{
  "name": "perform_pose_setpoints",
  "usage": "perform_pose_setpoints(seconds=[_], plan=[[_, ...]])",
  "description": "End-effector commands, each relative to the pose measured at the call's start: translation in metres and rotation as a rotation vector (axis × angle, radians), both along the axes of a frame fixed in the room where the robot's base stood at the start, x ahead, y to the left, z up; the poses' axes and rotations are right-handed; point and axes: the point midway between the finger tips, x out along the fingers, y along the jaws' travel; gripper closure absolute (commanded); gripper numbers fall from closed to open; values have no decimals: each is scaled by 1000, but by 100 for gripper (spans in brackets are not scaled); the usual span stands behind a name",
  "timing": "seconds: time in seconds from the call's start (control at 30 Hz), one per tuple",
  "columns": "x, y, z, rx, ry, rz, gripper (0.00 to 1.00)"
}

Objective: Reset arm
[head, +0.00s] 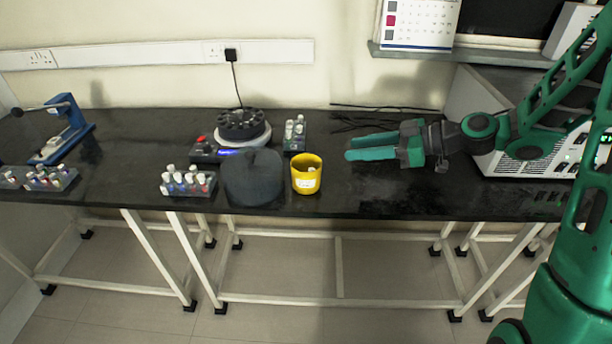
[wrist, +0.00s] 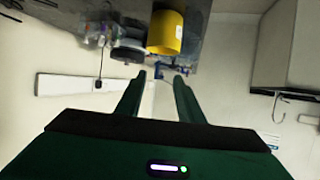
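My gripper (head: 350,147) is green and dark grey and reaches in from the right above the black bench. Its two fingers point left and stand apart with a gap between them. In the wrist view the fingers of my gripper (wrist: 160,78) are also apart, with nothing between them. The fingertips are to the right of a yellow cup (head: 306,180), not touching it as far as I can see. The yellow cup also shows at the top of the wrist view (wrist: 165,33).
A dark round lid-like object (head: 252,178), a centrifuge-like device (head: 241,132) and vial racks (head: 188,183) (head: 294,136) stand left of the cup. A blue press (head: 66,132) is far left. A white-grilled box (head: 535,155) is under my arm. The bench (head: 385,195) is bare at centre right.

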Motion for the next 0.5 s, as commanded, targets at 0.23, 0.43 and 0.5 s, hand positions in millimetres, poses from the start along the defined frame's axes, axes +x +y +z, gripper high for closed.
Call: perform_pose_setpoints(seconds=[0.23, 0.43, 0.5], plan=[[0, 0, 0, -2, 2, 0, 66], [-15, -15, -9, -96, 86, -29, 66], [-25, -30, -16, -168, 156, -67, 66]])
